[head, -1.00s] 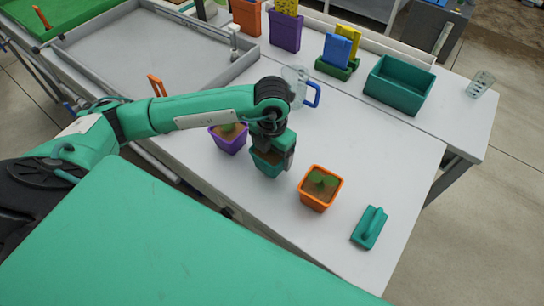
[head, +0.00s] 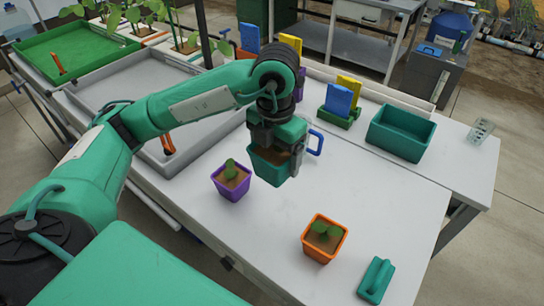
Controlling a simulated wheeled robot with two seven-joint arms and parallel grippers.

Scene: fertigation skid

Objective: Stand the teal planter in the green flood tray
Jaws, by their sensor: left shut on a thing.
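The teal planter (head: 264,168), with brown soil showing inside, is in my left gripper (head: 276,150) in the head view. The gripper is shut on it and holds it up above the white bench. The gripper hides much of the planter's top. The green flood tray (head: 75,52) is at the far upper left, with an orange handle (head: 57,63) at its near edge. Its visible floor is bare. My right gripper is not in view.
A purple planter (head: 231,184) and an orange planter (head: 322,241) stand on the bench, with a teal float tool (head: 376,280) at front right. A grey tray (head: 120,85) lies between the bench and green tray. A teal bin (head: 400,134) and a jug with a blue handle (head: 316,143) are further right.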

